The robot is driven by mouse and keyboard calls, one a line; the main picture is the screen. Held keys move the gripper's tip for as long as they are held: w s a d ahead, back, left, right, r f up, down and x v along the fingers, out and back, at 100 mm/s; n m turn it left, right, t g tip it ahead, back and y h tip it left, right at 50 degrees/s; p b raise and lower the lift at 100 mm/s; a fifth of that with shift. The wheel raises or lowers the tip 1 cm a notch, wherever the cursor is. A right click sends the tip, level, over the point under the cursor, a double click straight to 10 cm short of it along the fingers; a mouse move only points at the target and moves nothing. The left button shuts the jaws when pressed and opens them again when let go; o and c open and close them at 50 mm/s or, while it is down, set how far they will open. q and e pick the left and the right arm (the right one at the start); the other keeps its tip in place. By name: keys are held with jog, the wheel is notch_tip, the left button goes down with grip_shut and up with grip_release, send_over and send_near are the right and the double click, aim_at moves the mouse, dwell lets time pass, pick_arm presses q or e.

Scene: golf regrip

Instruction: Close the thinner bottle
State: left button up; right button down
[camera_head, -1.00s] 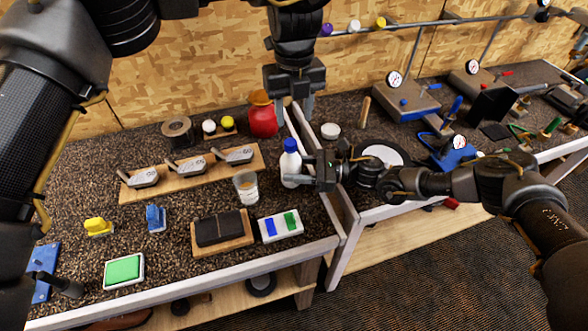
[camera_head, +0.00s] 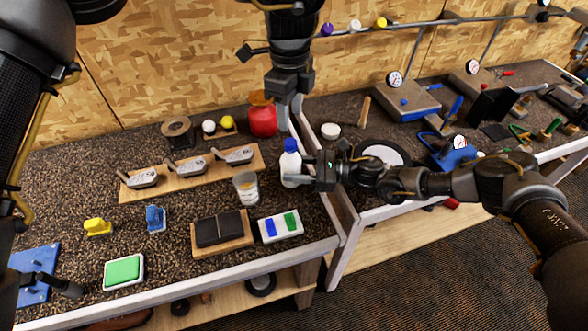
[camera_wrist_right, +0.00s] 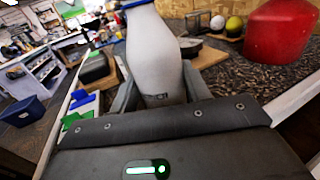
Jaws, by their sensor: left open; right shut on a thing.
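The thinner bottle (camera_head: 290,170) is white and stands upright near the right end of the left bench. A blue cap (camera_head: 291,145) sits on its top; I cannot tell whether it is tight. My right gripper (camera_head: 300,171) is shut around the bottle's body from the right. The right wrist view shows the bottle (camera_wrist_right: 158,50) between the fingers, with a little blue at the top edge. My left gripper (camera_head: 290,114) is open and empty, pointing down above the cap with a small gap. A wider red bottle (camera_head: 263,121) stands behind, its top orange.
A clear cup (camera_head: 246,187) stands left of the white bottle. A white and coloured block (camera_head: 280,226) lies in front. A wooden board with club heads (camera_head: 191,175) is on the left. A raised divider (camera_head: 318,165) separates the benches. A round white item (camera_head: 330,131) lies beyond it.

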aim_at(291, 142)
pick_arm(q)
jog(key=shift+f, duration=4.05)
